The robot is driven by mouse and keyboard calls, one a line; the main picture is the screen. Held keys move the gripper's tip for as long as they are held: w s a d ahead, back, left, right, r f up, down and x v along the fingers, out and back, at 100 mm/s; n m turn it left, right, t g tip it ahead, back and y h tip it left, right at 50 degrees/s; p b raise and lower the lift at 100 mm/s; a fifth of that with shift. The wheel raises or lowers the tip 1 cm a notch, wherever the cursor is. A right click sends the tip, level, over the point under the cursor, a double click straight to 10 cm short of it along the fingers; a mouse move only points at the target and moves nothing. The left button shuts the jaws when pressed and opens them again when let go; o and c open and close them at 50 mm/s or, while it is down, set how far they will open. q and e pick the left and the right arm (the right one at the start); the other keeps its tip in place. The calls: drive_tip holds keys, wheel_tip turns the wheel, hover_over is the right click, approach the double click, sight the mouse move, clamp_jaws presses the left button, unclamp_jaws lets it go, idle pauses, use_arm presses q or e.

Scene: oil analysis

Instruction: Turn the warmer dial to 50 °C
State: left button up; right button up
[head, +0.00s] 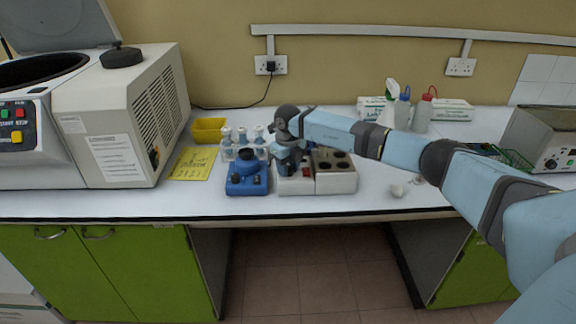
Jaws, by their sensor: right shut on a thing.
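The warmer is a low beige unit (336,183) on the bench, with dark round wells in its top and a red switch on its left part. My right arm reaches in from the right, across the back of the warmer. My right gripper (287,170) points down at the left part of the warmer and is shut at its control panel. The dial is hidden behind the fingers, so its setting cannot be read. The grip appears to be on the dial. My left gripper is out of view.
A blue mixer (247,183) stands close left of the warmer, with a rack of bottles (228,146) behind it. A yellow tray (208,130), a yellow note (193,163) and a large centrifuge (120,115) are further left. Wash bottles (422,115) stand behind my arm.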

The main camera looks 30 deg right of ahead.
drive_tip(key=shift+m, duration=0.3)
drive_tip(key=o, duration=0.9)
drive_tip(key=shift+r, duration=6.95)
